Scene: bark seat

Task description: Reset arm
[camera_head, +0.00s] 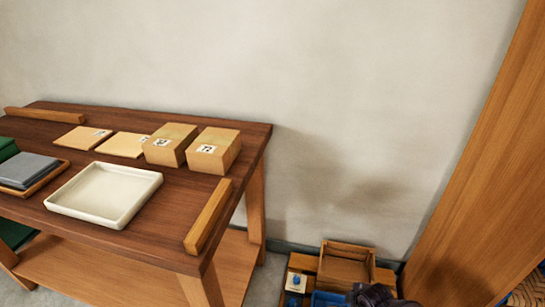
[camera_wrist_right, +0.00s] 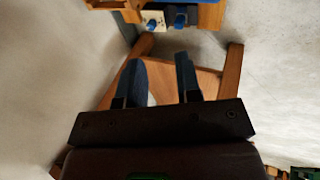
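My right gripper (camera_wrist_right: 160,66) shows in the right wrist view with its two dark fingers apart and nothing between them. A wooden surface with legs lies beyond the fingers there. In the head view a dark part, which looks like the end of my right arm, shows at the bottom edge, in front of wooden boxes (camera_head: 346,264) on the floor. I cannot make out its fingers there. My left gripper is not in view.
A dark wooden table (camera_head: 150,239) stands at the left. It bears a white tray (camera_head: 104,193), two cardboard boxes (camera_head: 214,151), flat tan pieces (camera_head: 122,145) and a grey stack (camera_head: 27,171). A wooden panel (camera_head: 470,170) stands at the right. Floor shows between table and boxes.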

